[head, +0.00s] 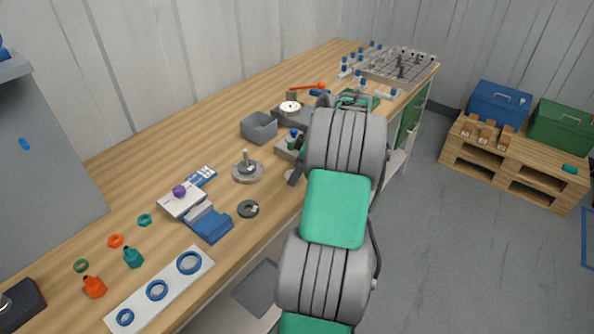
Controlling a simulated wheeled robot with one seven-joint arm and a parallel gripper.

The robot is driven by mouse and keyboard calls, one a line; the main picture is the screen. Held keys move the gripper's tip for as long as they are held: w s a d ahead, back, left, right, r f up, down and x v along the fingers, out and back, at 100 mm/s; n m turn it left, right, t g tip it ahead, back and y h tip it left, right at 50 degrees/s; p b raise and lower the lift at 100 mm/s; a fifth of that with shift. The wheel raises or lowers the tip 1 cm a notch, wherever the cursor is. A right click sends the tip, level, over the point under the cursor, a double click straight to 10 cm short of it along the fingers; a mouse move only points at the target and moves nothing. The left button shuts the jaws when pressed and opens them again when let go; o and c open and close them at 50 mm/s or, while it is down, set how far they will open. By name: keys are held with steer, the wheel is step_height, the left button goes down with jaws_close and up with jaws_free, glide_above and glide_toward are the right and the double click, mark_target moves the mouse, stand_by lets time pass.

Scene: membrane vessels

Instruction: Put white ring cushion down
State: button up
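My arm covers the right middle of the bench in the head view. A dark part of my gripper (296,175) shows at the arm's left edge, low over the bench's front side. The rest of the gripper is hidden behind my arm, so I cannot see whether it is open or shut. A small pale round piece (288,175) shows right beside that dark part; it may be the white ring cushion, but too little of it shows to be sure. A white round piece with a dark centre (290,106) sits on a grey block farther back.
Bare wood lies along the wall side. Pallets (510,170) stand at right.

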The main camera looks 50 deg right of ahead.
steer(key=shift+o, duration=0.6)
steer(key=shift+d+r, duration=0.1)
steer(key=shift+r, duration=0.3)
steer(key=p+v, duration=0.3)
steer(key=v, duration=0.9)
steer(key=w+a+r+m, duration=0.1)
steer(key=w+a, duration=0.3)
steer(key=a, duration=0.9)
steer(key=w+a+r+m, duration=0.1)
steer(key=w+a+r, duration=0.15)
steer(key=a, duration=1.05)
steer(key=s+a+f+m+h, duration=0.1)
steer(key=s+a+f, duration=0.2)
steer(key=s+a, duration=0.3)
steer(key=s+a+f+m+h, duration=0.1)
steer(key=s+a+f+m, duration=0.1)
steer(key=s+a, duration=0.4)
steer(key=a+f, duration=0.1)
steer(key=a, duration=0.2)
steer(key=shift+s+f+b, duration=0.15)
steer(key=shift+f+b, duration=0.15)
steer(key=shift+f, duration=0.1)
steer(key=shift+a, duration=0.15)
